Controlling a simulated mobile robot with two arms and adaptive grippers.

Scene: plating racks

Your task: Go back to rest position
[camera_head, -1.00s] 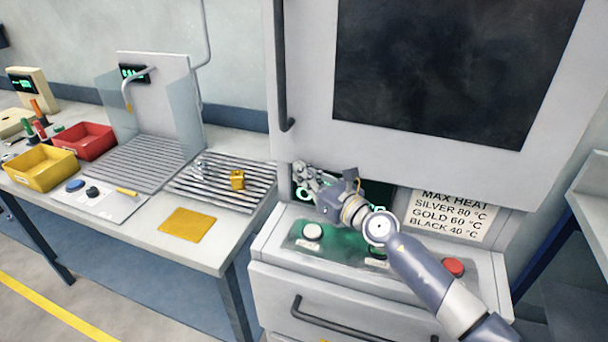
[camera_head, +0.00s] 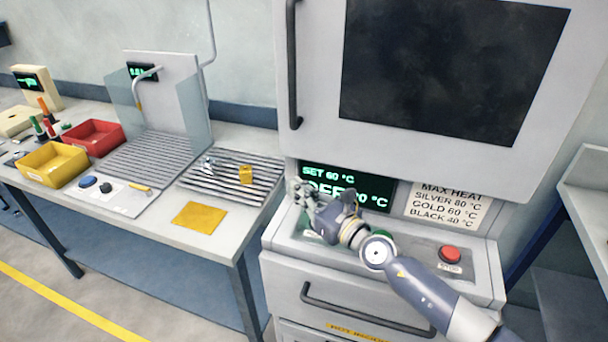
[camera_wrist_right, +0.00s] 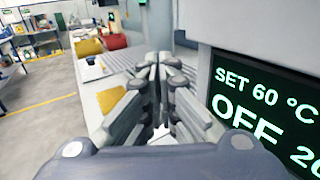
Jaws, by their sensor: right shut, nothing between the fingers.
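My right gripper (camera_head: 299,190) is in front of the oven's control panel, with its arm coming in from the lower right. In the right wrist view its fingers (camera_wrist_right: 160,68) are together and hold nothing. The display (camera_head: 346,187) beside it reads SET 60 °C and OFF; the gripper and wrist cover part of it and of the buttons below. The display also shows close by on the right of the right wrist view (camera_wrist_right: 262,105). My left gripper is not in view.
The oven door (camera_head: 420,170) with its dark window is above my right arm. A red button (camera_head: 450,254) is right of the forearm. To the left is a table with a slatted rack (camera_head: 215,190), yellow cloth (camera_head: 199,217), yellow bin (camera_head: 52,165) and red bin (camera_head: 94,138).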

